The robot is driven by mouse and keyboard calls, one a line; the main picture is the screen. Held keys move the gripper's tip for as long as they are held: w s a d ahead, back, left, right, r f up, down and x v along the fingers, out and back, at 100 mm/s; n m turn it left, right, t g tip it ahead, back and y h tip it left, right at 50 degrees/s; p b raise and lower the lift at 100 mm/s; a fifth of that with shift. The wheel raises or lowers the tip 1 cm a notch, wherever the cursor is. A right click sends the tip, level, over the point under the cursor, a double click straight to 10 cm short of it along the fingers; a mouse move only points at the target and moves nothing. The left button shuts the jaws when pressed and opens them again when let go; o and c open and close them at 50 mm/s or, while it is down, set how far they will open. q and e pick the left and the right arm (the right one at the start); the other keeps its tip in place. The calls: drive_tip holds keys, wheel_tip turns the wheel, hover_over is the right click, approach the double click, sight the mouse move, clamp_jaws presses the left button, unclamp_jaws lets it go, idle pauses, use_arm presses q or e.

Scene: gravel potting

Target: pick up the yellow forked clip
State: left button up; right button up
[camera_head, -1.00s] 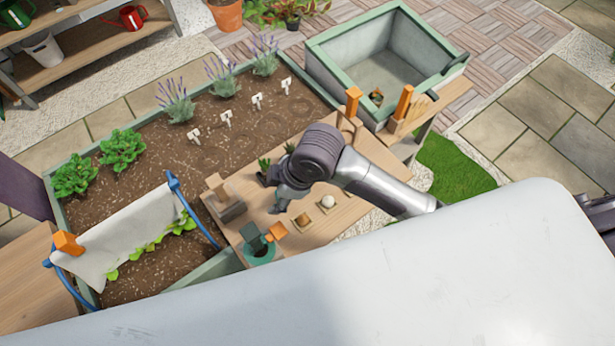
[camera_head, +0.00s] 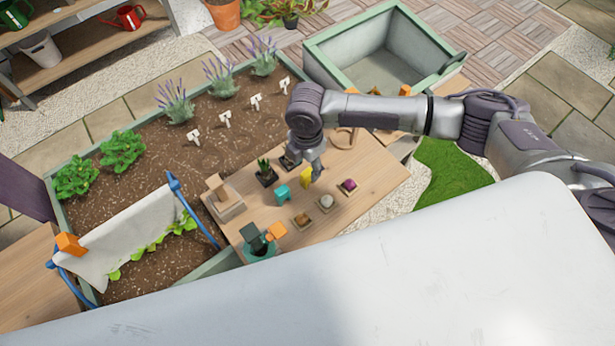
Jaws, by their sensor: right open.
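The yellow forked clip (camera_head: 306,179) is a small yellow shape on the wooden work board, partly hidden by my right gripper. My right gripper (camera_head: 315,174) comes down over the board from above, with its fingers open right at the clip. I cannot tell whether the fingers touch the clip or stand around it. My left gripper is not in view.
A teal piece (camera_head: 283,194) lies just left of the clip. Small squares with a purple ball (camera_head: 348,185), a white ball (camera_head: 327,201) and brown bits (camera_head: 301,219) are nearby. A potted succulent (camera_head: 265,168) and a wooden block (camera_head: 223,196) stand left.

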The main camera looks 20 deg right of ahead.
sight(307, 172)
drive_tip(key=shift+w+d+f+p, duration=0.15)
drive_tip(key=shift+f+p, duration=0.25)
drive_tip(key=shift+f, duration=1.25)
drive_tip(key=shift+w+f+p, duration=0.1)
drive_tip(key=shift+f+p, duration=0.25)
drive_tip(key=shift+f, duration=1.3)
clamp_jaws()
